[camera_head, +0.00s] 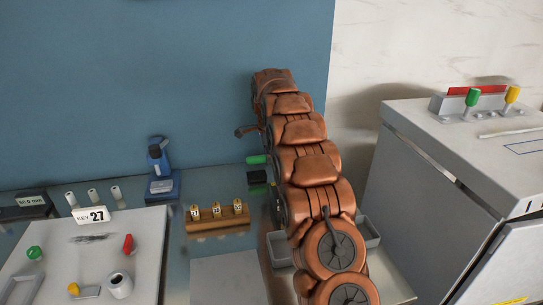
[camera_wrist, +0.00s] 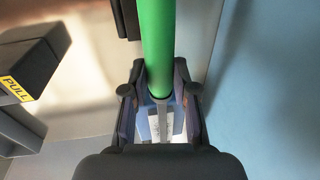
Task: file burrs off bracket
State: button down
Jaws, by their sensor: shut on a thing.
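In the wrist view, my gripper (camera_wrist: 160,100) is shut around a green handle (camera_wrist: 156,42). A thin grey strip (camera_wrist: 163,122) shows below the grip, in line with the handle; I cannot tell for sure that this is a file. In the head view, a green end (camera_head: 257,160) sticks out left of my arm, which hides most of my gripper. I cannot make out a bracket or burrs with certainty. A blue upright device (camera_head: 160,170) stands at the back of the bench.
A grey tray (camera_head: 364,230) is partly behind my arm. A grey cabinet (camera_head: 415,190) stands at right.

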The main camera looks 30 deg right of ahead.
jog(key=shift+w+a, duration=0.15)
jog(key=shift+a, duration=0.5)
jog(key=shift+d, duration=0.15)
jog(key=shift+s+d+f+b, duration=0.15)
jog(key=shift+s+d, duration=0.2)
jog(key=shift+d, duration=0.8)
jog(key=shift+s+d+r+b, duration=0.15)
jog(key=shift+s+d, duration=0.15)
jog(key=shift+d, duration=0.85)
jog(key=shift+f, duration=0.1)
jog(key=shift+a, duration=0.15)
jog(key=shift+w+a, duration=0.2)
jog(key=shift+a, duration=0.35)
jog(key=shift+w+a, duration=0.15)
jog(key=shift+a, duration=0.4)
jog(key=shift+w+a+b, duration=0.15)
jog(key=shift+a+b, duration=0.1)
jog(key=shift+a, duration=0.35)
jog(key=shift+w+a+b, duration=0.15)
jog(key=shift+a+b, duration=0.05)
jog(key=shift+a, duration=0.4)
